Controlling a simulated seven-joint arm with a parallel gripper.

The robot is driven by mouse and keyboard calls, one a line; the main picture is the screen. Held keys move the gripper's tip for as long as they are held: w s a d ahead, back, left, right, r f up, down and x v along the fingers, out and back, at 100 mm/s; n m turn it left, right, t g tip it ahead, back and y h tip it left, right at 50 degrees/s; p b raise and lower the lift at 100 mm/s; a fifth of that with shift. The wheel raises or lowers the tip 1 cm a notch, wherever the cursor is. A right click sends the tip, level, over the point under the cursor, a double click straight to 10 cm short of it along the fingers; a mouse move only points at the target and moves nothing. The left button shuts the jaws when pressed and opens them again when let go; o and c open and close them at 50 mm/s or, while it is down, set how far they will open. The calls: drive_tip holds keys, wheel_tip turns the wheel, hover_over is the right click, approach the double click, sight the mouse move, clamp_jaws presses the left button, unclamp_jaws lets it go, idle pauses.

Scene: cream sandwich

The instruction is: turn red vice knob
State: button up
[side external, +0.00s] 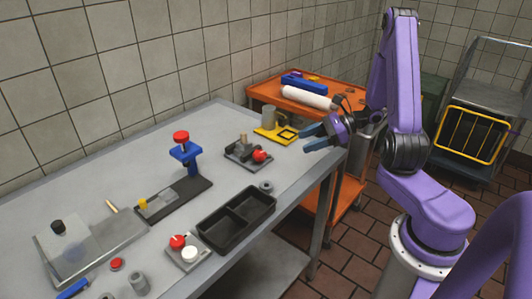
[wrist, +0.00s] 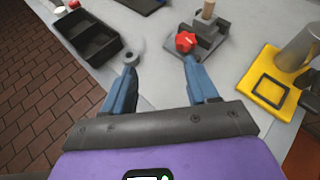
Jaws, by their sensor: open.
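The red vice knob (side external: 260,156) is on the front of a small dark grey vice (side external: 238,151), which has a wooden peg standing in it. In the wrist view the lobed red knob (wrist: 185,42) sits just beyond my right fingertip, and the vice (wrist: 212,42) lies behind it. My gripper (side external: 310,138) is open and empty at the right end of the table, to the right of the knob. In the wrist view its blue fingers (wrist: 159,62) are spread wide, with bare table between them. I cannot tell whether the right finger touches the knob.
A grey ring (wrist: 130,57) lies by the left fingertip, near a black two-compartment tray (side external: 214,222). A yellow stand (side external: 284,136) with a grey mug (side external: 268,117) is beside the vice. A blue press (side external: 186,153) with a red top stands farther left.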

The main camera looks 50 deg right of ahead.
sight(263, 153)
drive_tip(key=w+a+f+m, duration=0.1)
drive_tip(key=w+a+f, duration=0.1)
drive_tip(key=w, duration=0.2)
drive_tip(key=w+a+f+m+t+h, duration=0.1)
drive_tip(key=w+f, duration=0.2)
drive_tip(key=w, duration=0.1)
drive_tip(key=w+a+f+m+t+h, duration=0.1)
drive_tip(key=w+a+f+m, duration=0.1)
drive_tip(key=w, duration=0.2)
drive_tip(key=shift+w+a+f, duration=0.15)
drive_tip(key=shift+a+f, duration=0.1)
drive_tip(key=shift+a, duration=0.05)
drive_tip(key=shift+h, duration=0.3)
drive_tip(key=c, duration=0.8)
